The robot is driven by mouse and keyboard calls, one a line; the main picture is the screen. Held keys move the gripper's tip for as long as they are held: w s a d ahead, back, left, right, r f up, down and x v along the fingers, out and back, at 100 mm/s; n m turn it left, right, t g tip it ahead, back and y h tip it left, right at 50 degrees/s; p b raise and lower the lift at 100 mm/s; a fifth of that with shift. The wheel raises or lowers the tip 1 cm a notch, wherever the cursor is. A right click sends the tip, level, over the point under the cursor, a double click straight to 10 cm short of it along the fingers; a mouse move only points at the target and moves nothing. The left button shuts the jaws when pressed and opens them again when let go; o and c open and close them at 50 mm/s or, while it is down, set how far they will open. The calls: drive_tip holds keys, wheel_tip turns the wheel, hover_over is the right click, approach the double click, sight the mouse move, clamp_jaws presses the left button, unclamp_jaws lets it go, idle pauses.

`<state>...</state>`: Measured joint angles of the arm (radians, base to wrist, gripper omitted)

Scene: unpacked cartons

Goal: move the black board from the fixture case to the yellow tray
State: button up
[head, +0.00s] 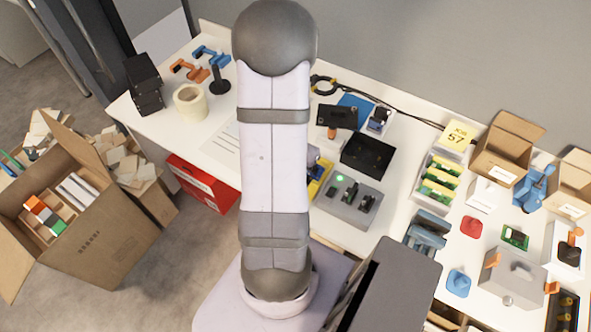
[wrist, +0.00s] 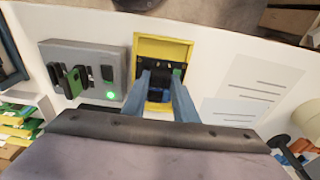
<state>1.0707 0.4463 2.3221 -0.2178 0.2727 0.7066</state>
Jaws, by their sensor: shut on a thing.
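The yellow tray (wrist: 162,46) is at the top centre of the wrist view; in the head view only a yellow strip of it (head: 321,178) shows beside my arm. My gripper (wrist: 160,78), with blue-grey fingers, is over the tray and shut on a small dark piece, the black board (wrist: 158,84). Whether the board touches the tray floor I cannot tell. A bit of green shows by the right fingertip. The grey fixture case (wrist: 88,54) stands left of the tray, with several dark boards and a lit green light; it also shows in the head view (head: 336,206).
Printed sheets (wrist: 240,90) lie flat right of the tray. My arm hides much of the table's middle in the head view.

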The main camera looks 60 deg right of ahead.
drive_tip(key=shift+f+b, duration=1.5)
drive_tip(key=shift+f, duration=0.45)
drive_tip(key=shift+f, duration=0.15)
drive_tip(key=shift+f+b, duration=0.35)
drive_tip(key=shift+b, duration=0.15)
drive_tip(key=shift+f+b, duration=0.95)
drive_tip(key=shift+f, duration=0.05)
drive_tip(key=o, duration=1.2)
drive_tip(key=shift+a+r, duration=0.25)
drive_tip(key=shift+r, duration=1.6)
drive_tip(key=shift+a+r, duration=0.2)
drive_tip(key=shift+r, duration=1.6)
